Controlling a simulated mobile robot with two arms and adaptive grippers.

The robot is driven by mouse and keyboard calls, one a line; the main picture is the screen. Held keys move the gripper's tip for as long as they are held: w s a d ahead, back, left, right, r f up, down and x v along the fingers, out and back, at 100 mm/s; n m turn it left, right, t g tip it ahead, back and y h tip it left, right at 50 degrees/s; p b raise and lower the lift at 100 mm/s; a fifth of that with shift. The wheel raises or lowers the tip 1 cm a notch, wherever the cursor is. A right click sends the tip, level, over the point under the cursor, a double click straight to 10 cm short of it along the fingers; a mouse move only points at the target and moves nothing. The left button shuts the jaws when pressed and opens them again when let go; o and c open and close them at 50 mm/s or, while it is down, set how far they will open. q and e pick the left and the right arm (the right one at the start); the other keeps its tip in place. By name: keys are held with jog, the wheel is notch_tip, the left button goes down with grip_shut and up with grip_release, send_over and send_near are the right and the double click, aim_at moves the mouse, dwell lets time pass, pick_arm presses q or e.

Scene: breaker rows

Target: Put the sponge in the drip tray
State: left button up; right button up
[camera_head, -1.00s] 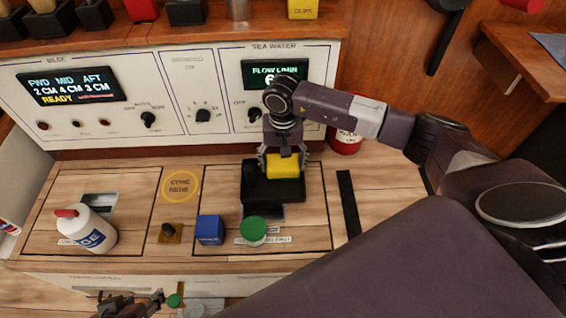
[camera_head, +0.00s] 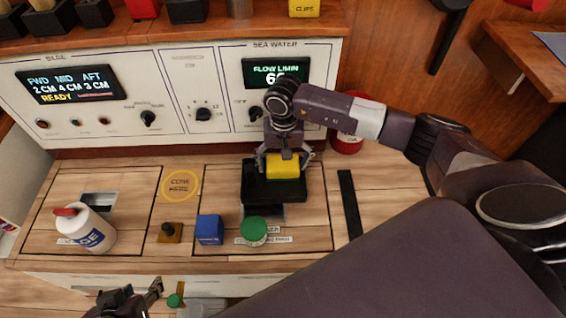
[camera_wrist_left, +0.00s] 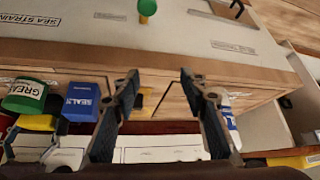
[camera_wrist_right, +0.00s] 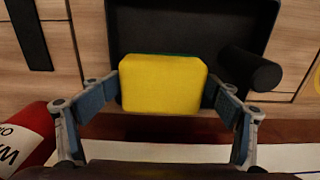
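The yellow sponge (camera_head: 283,166), with a thin green layer showing in the right wrist view (camera_wrist_right: 162,85), lies in the black drip tray (camera_head: 270,191), toward its back edge. My right gripper (camera_head: 285,160) is over the tray with one finger at each side of the sponge. In the right wrist view its fingers (camera_wrist_right: 164,88) are spread wide, with narrow gaps beside the sponge; light contact cannot be ruled out. My left gripper (camera_wrist_left: 160,80) is open and empty, low at the front of the counter, and also shows at the bottom of the head view (camera_head: 140,300).
A green-lidded jar (camera_head: 253,230) and a blue box (camera_head: 209,230) stand in front of the tray. A white bottle (camera_head: 87,228) stands at left. A red can (camera_head: 346,142) is right of the tray, and a black strip (camera_head: 350,203) lies there. The control panel rises behind.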

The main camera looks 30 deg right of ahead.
jog(key=shift+o, duration=0.8)
jog(key=shift+s+f, duration=0.15)
jog(key=shift+f, duration=0.35)
jog(key=shift+r, duration=0.25)
jog(key=shift+r, duration=0.1)
